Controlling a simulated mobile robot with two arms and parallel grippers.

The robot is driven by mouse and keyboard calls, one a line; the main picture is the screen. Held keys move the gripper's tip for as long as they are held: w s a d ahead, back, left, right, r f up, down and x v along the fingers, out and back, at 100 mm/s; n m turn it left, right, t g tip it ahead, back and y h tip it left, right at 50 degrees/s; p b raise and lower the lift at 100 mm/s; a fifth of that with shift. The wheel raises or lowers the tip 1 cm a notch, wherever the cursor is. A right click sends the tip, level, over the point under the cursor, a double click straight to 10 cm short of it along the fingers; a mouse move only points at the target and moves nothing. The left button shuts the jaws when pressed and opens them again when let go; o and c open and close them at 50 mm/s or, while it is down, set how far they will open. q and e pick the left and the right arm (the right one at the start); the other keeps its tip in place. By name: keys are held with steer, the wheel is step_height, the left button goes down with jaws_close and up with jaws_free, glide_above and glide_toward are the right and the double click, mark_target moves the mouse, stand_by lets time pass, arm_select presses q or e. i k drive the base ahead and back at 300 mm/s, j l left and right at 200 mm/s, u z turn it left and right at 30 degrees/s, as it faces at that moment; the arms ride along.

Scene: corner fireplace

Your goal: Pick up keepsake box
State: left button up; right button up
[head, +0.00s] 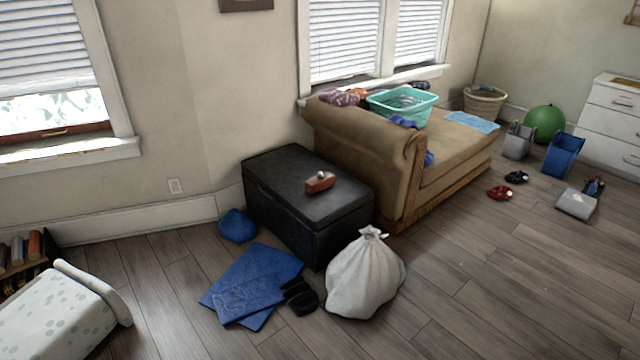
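A small reddish-brown box (319,184), which looks like the keepsake box, sits on top of the black storage bench (275,173), near the middle of its lid. It has a small pale round spot or knob on top. Nothing stands against it on the lid. Neither of my grippers shows in the head view.
A tied white bag (364,278), blue cloths (255,283) and black shoes (300,296) lie in front of the bench. A tan chaise (450,150) with a teal basket (402,107) adjoins it. A white spotted container (60,315) is lower left. Floor at lower right is clear.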

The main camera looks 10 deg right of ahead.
mark_target(313, 185)
steer(key=i+l, duration=0.15)
steer(key=i, duration=0.9)
steer(key=i+j+u, duration=0.2)
steer(key=i+u, duration=0.15)
steer(key=i, duration=0.45)
steer(key=i+u, duration=0.35)
steer(key=i, duration=0.45)
